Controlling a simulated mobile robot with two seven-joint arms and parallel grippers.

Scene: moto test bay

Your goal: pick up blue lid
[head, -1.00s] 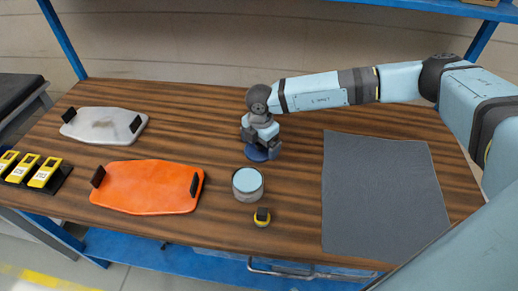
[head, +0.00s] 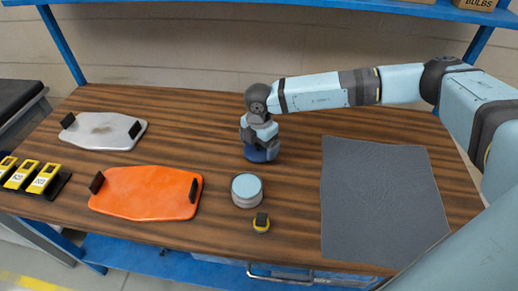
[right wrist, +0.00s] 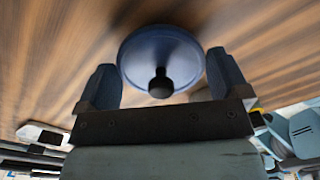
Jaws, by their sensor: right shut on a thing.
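The blue lid (head: 262,155) is at the middle of the wooden table, below my right gripper (head: 261,141), which points down at it. In the right wrist view the lid (right wrist: 160,50) is a round blue disc with a black knob, lying between the two fingers of the right gripper (right wrist: 165,85). The right gripper is shut on the lid. Its fingers partly hide the lid in the head view, and I cannot tell whether the lid is clear of the table. My left gripper is not in view.
A round tin with a pale blue top (head: 247,190) stands just in front of the lid. An orange tray (head: 147,193), a grey tray (head: 103,131) and yellow devices (head: 43,179) are left. A grey mat (head: 382,200) lies right.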

